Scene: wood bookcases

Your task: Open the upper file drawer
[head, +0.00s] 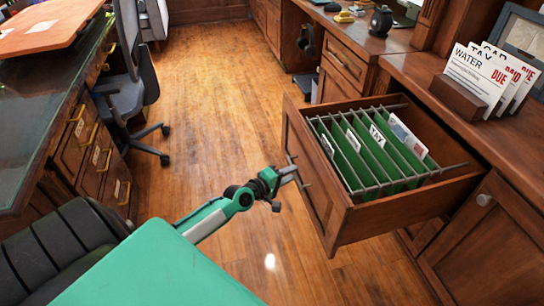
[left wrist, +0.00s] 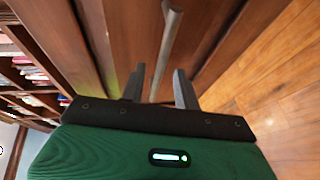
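The upper file drawer (head: 328,222) is pulled well out of the wooden cabinet on the right in the head view. Green hanging files (head: 362,160) with white tabs fill it. Its bar handle (head: 290,158) is on the front panel. My left gripper (head: 287,172) is at the drawer front by the handle. In the left wrist view the handle (left wrist: 171,40) runs between the two spread fingers (left wrist: 158,88), with a gap on each side. Contact with the bar cannot be made out. My right gripper is not in view.
A letter holder (head: 459,97) with envelopes stands on the counter above. A desk (head: 60,120) and an office chair (head: 128,95) are at the left. The wood floor between is clear.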

